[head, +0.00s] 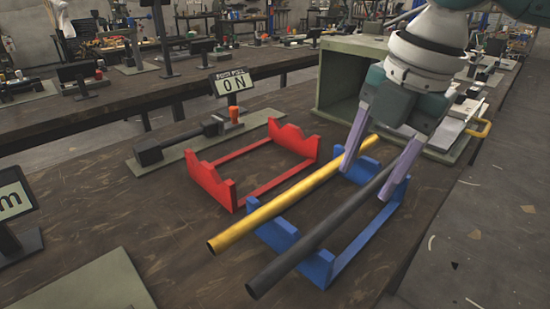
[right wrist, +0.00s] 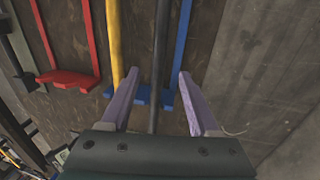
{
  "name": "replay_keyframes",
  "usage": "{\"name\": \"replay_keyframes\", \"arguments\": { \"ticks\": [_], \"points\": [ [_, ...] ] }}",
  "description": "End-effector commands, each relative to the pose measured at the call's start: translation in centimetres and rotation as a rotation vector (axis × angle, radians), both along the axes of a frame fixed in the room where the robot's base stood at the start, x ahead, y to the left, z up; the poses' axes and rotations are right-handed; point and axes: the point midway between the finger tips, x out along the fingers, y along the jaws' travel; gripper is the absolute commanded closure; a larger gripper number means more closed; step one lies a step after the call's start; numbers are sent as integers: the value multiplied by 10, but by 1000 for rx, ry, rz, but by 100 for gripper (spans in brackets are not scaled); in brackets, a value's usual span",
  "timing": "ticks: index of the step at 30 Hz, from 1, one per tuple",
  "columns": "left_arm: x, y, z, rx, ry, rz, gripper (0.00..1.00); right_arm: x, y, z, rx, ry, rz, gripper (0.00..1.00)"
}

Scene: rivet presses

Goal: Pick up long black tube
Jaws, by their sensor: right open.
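The long black tube (head: 322,226) lies across the blue rack (head: 350,250) on the workbench, its near end sticking out past the rack. A long yellow tube (head: 290,195) lies beside it on the left, on the same rack. My right gripper (head: 374,180) is open above the far end of the rack, with pale purple fingers. In the right wrist view the black tube (right wrist: 161,50) runs between the two spread fingers (right wrist: 152,88), and the yellow tube (right wrist: 114,40) passes near the left finger. Contact with either tube cannot be told. My left gripper is not in view.
An empty red rack (head: 228,180) stands left of the blue one. A green-grey open box (head: 345,75) stands behind my right gripper. The floor is at right.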

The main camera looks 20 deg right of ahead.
Motion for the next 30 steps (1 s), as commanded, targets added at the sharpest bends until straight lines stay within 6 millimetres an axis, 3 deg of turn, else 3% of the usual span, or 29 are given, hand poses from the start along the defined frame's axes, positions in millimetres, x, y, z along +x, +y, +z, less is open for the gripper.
{"name": "replay_keyframes", "arguments": {
  "ticks": [12,20,30],
  "points": [
    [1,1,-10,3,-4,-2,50,10,1,-53,-1,0,0,38],
    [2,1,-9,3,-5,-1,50,11,1,-56,0,-2,0,38],
    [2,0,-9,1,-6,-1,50,11,1,-56,0,-2,0,74]
  ]
}}
